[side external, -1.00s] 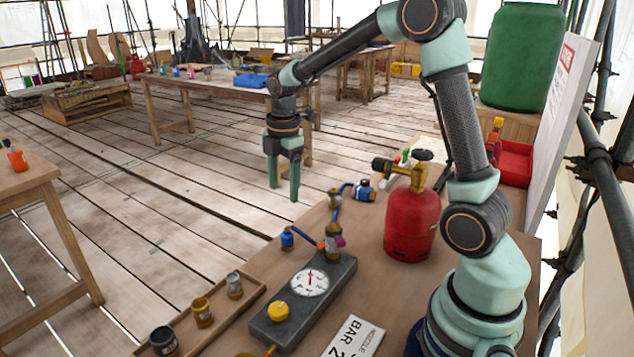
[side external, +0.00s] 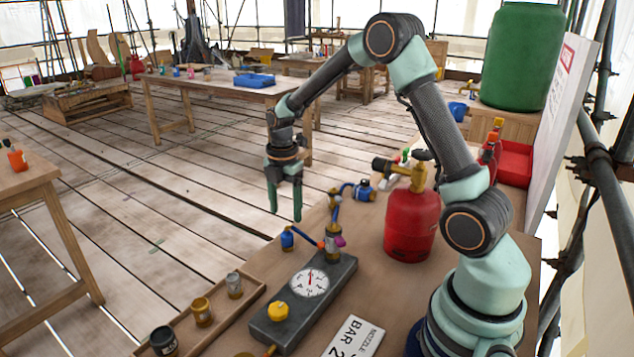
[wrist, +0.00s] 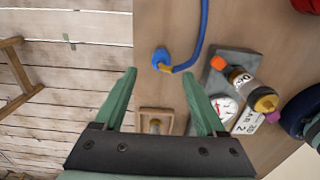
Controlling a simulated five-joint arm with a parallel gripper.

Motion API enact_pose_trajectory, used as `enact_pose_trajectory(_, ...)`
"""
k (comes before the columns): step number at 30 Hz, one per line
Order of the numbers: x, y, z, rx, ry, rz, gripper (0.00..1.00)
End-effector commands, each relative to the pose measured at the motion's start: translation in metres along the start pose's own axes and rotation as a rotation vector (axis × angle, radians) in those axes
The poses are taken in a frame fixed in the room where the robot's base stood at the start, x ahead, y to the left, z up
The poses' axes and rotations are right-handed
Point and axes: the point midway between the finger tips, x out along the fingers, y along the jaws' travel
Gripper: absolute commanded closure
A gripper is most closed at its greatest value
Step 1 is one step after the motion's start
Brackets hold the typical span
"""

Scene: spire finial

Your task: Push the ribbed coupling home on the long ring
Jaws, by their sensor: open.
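My gripper (side external: 286,214) is open and empty, fingers pointing down, above and beyond the bench's left edge in the side view. In the wrist view the blue coupling (wrist: 160,57), with a brass part and a blue hose, lies between and beyond the fingertips (wrist: 160,72), apart from them. I cannot make out ribs on it. An upright fitting (side external: 332,243) stands at the far end of the dark gauge block (side external: 270,325). The wrist view shows that fitting (wrist: 241,82) with orange, grey and brass parts; which part is the long ring I cannot tell.
A red gas cylinder (side external: 412,228) stands right of the fittings. A small blue fitting (side external: 287,238) sits near the bench edge. A wooden tray (side external: 250,300) holds several small jars. A sign plate (side external: 352,340) lies beside the gauge block. Open floor lies left of the bench.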

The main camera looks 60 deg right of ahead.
Motion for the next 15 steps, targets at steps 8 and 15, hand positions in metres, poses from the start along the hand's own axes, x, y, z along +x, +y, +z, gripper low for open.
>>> enact_pose_trajectory(8,0.030,0.000,0.000,0.000,0.000,0.000,0.27)
enact_pose_trajectory(15,0.030,0.000,0.000,0.000,0.000,0.000,0.27)
